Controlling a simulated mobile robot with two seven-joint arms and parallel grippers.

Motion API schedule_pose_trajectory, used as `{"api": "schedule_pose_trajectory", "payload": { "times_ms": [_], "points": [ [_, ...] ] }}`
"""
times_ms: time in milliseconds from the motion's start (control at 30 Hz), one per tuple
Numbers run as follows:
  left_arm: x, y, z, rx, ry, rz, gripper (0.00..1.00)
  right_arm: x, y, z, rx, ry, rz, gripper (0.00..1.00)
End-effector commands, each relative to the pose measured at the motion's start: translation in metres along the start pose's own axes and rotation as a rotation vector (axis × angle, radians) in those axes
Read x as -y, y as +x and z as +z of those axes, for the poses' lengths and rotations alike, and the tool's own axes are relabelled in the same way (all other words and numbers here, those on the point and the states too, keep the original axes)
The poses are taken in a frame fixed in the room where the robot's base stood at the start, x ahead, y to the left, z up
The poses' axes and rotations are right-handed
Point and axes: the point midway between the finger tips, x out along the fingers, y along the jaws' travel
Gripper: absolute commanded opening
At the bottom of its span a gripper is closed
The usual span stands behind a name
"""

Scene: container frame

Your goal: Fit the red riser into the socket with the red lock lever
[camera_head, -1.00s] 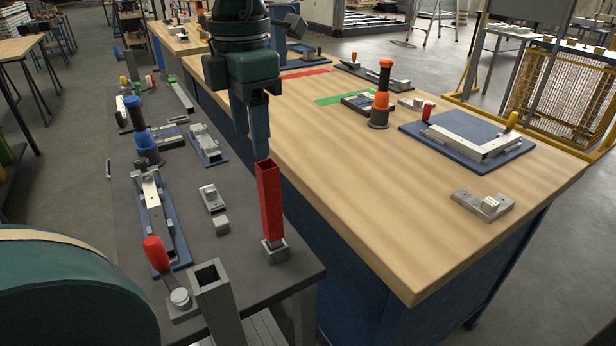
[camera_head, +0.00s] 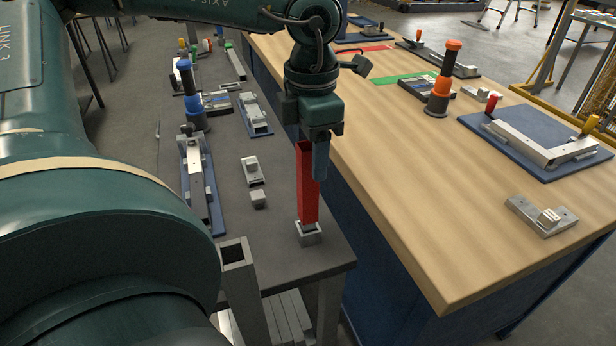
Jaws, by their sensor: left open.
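The red riser (camera_head: 307,190), a square tube, stands upright in a small grey holder (camera_head: 309,235) near the dark bench's front right corner. My left gripper (camera_head: 313,165) is open at the riser's upper end. One finger hangs along the riser's right side, overlapping its edge in the view; the other finger is not clearly seen. I cannot tell whether the finger touches the riser. My right gripper is not in view.
A grey square tube (camera_head: 241,280) rises at the bench's front edge, left of the riser. Small metal blocks (camera_head: 253,172) and a blue-based fixture (camera_head: 197,180) lie behind it. The wooden table (camera_head: 420,190) on the right has a clear middle.

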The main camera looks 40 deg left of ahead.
Motion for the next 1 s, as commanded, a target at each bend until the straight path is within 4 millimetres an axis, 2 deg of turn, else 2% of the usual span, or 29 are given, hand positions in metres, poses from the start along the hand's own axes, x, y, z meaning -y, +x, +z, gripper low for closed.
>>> {"api": "schedule_pose_trajectory", "payload": {
  "times_ms": [200, 500, 1000],
  "points": [
    [-0.002, 0.031, -0.006, -0.004, -0.002, -0.003, 0.53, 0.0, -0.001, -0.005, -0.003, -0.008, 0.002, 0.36],
    [-0.002, 0.036, -0.005, 0.0, -0.002, 0.0, 0.53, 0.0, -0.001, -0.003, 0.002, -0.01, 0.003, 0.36],
    [-0.002, 0.035, -0.005, 0.0, -0.002, 0.0, 0.12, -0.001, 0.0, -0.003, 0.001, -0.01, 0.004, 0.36]
  ]
}}
